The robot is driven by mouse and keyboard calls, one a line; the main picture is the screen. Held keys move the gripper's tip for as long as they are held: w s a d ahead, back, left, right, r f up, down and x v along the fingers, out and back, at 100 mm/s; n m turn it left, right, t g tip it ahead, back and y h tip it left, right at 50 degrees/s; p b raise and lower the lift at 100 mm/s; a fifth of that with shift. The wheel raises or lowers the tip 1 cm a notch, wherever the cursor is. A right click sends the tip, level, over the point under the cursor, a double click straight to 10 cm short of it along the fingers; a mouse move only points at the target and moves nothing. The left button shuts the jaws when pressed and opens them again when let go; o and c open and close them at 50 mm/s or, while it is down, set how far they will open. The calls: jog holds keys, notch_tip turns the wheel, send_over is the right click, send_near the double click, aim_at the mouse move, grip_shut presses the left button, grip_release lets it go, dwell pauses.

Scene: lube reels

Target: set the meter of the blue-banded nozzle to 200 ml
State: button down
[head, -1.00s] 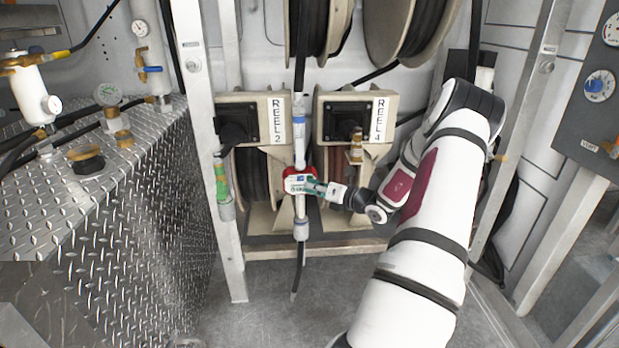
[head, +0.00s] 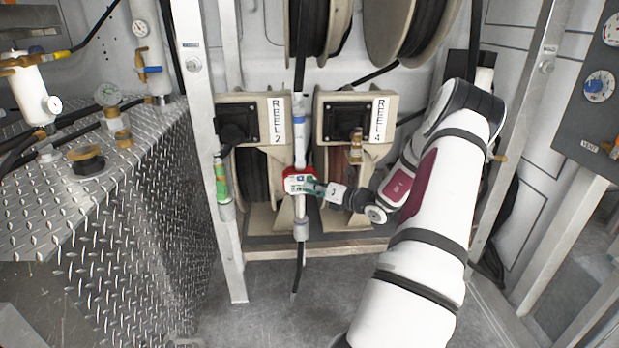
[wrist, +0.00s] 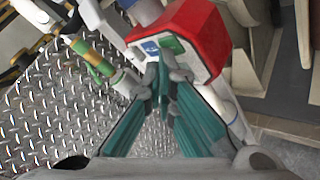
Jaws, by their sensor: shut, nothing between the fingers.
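The blue-banded nozzle (head: 299,149) hangs upright in front of the reels, with a blue band near its top and a hose below. Its red and white meter (head: 297,183) sits midway down. My gripper (head: 309,187) is shut with its tips at the right side of the meter's face. In the wrist view the red meter (wrist: 193,38) fills the upper middle, with a blue button and a green button on its white face. My gripper's closed green fingers (wrist: 164,82) reach up to that face and overlap it; I cannot tell whether they touch. The display reading is not legible.
A green-banded nozzle (head: 221,180) hangs on the post to the left. Behind are the REEL 2 (head: 239,121) and REEL 4 (head: 346,120) housings. A diamond-plate tank (head: 130,215) with fittings stands at left, and a gauge panel (head: 597,95) is at right.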

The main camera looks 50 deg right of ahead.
jog(key=shift+d+r, duration=0.15)
jog(key=shift+r, duration=0.1)
jog(key=shift+s+a+p, duration=0.2)
jog(key=shift+a+p, duration=0.05)
jog(key=shift+p, duration=0.05)
jog(key=shift+s+a+f, duration=0.1)
jog(key=shift+s+a, duration=0.2)
jog(key=shift+w+d, duration=0.3)
dwell(0.9)
jog(key=shift+s+a, duration=0.15)
jog(key=shift+s+a+p, duration=0.45)
jog(key=shift+a+p, duration=0.05)
jog(key=shift+a, duration=0.1)
jog(key=shift+f, duration=0.1)
jog(key=shift+s+a+p, duration=0.8)
jog(key=shift+s+a, duration=0.8)
jog(key=shift+a, duration=0.3)
